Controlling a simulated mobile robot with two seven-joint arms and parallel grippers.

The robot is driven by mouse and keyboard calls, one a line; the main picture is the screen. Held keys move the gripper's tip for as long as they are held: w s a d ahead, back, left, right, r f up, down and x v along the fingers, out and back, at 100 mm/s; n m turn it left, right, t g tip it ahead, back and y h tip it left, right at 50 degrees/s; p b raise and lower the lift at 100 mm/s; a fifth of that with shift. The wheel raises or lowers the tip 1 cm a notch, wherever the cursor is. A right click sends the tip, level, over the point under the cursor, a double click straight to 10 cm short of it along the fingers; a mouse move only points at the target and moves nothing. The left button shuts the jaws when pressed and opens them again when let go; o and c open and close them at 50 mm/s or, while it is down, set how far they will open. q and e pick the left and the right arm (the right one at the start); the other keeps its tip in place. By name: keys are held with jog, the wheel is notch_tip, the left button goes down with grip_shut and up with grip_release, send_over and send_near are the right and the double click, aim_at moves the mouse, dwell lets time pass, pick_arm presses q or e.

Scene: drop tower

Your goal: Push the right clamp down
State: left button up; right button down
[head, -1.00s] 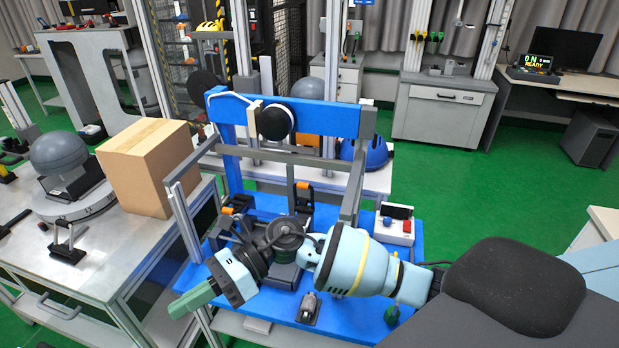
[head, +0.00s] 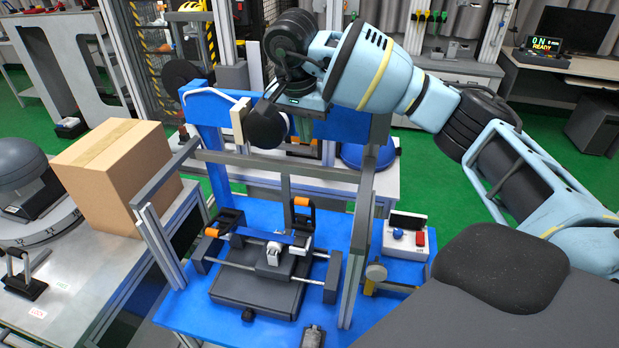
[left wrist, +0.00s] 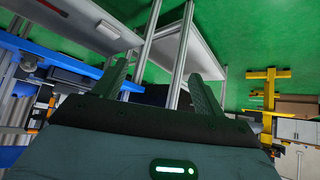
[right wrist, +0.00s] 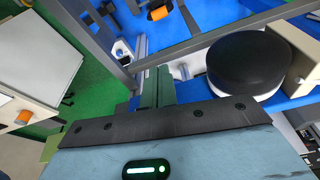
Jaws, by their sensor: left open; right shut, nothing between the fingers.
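The right clamp (head: 302,216) stands at the back right of the dark fixture on the blue base; its dark arm points up and has an orange tip. The left clamp (head: 231,220) lies lower at the back left, with orange parts beside it. My right gripper (head: 303,128) is high up by the frame's blue crossbar, above and apart from the right clamp. Its green fingers are together and empty in the right wrist view (right wrist: 155,88). My left gripper (left wrist: 160,82) is open and empty in the left wrist view, away from the fixture; the head view does not show it.
The black round weight (head: 266,126) hangs at the crossbar, close to my right gripper. A cardboard box (head: 115,180) stands left, and a control box (head: 408,240) with a red button stands right.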

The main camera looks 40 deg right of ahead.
jog(key=p, duration=0.1)
send_over(303, 216)
jog(key=d, duration=0.2)
jog(key=shift+s+a+f+x, duration=0.2)
jog(key=shift+s+a+x, duration=0.45)
jog(key=shift+x, duration=3.7)
jog(key=shift+s+a+f+x, duration=0.25)
jog(key=shift+a+x, duration=0.75)
jog(key=shift+x, duration=3.35)
pick_arm(q)
jog(key=shift+w+a+r, duration=0.1)
jog(key=shift+w+r, duration=0.3)
jog(key=shift+r, duration=0.3)
pick_arm(e)
jog(key=shift+s+d, duration=0.2)
pick_arm(q)
jog(key=shift+s+f, duration=0.1)
jog(key=shift+s, duration=0.1)
pick_arm(e)
jog(key=shift+h, duration=0.3)
